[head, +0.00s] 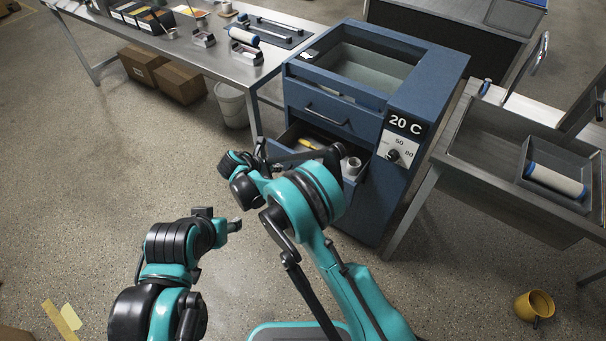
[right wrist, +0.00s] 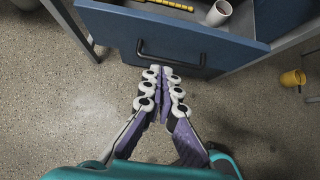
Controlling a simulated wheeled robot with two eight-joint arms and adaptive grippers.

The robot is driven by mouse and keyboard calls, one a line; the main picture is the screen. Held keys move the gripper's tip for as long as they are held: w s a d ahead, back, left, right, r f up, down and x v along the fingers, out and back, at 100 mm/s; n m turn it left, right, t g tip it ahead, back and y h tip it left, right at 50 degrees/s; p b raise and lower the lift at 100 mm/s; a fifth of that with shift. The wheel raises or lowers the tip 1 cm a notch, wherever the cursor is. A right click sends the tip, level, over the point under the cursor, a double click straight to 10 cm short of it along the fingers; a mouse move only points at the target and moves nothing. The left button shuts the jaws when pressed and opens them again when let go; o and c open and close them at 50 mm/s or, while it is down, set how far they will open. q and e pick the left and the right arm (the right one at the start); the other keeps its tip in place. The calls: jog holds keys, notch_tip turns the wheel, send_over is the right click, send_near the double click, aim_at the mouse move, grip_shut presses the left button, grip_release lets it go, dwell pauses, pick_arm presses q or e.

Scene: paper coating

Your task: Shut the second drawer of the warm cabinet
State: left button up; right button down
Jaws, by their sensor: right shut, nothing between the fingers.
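The warm cabinet (head: 365,215) is blue, with a "20 C" panel on its front right. In the right wrist view, my right gripper (right wrist: 162,72) is shut and empty. Its fingertips are at the lower edge of the open drawer's black handle (right wrist: 172,57); I cannot tell whether they touch. In the head view, my right arm hides much of that drawer front. My left gripper (head: 234,226) is low, left of the right arm and apart from the cabinet; its jaws are unclear.
A metal table (head: 215,55) with small items stands left of the cabinet, with cardboard boxes (head: 180,82) and a white bucket (head: 231,104) under it. A grey bench with a tray (head: 560,160) stands right. A yellow mug (head: 535,305) lies on the floor.

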jog(key=b, duration=0.5)
send_near(299, 160)
jog(key=x, duration=0.3)
jog(key=f+x, duration=0.1)
jog(key=x, duration=0.1)
jog(key=shift+s+a+f, duration=0.15)
pick_arm(q)
jog(key=shift+w+f, duration=0.1)
jog(key=shift+f, duration=2.7)
pick_arm(e)
jog(key=shift+w+d, duration=0.3)
jog(key=shift+w, duration=0.1)
jog(key=shift+w+d, duration=0.15)
jog(key=shift+w, duration=0.1)
pick_arm(q)
jog(key=shift+w+d, duration=0.65)
jog(key=shift+w, duration=0.35)
pick_arm(e)
jog(key=w+d, duration=0.5)
jog(key=w, duration=0.2)
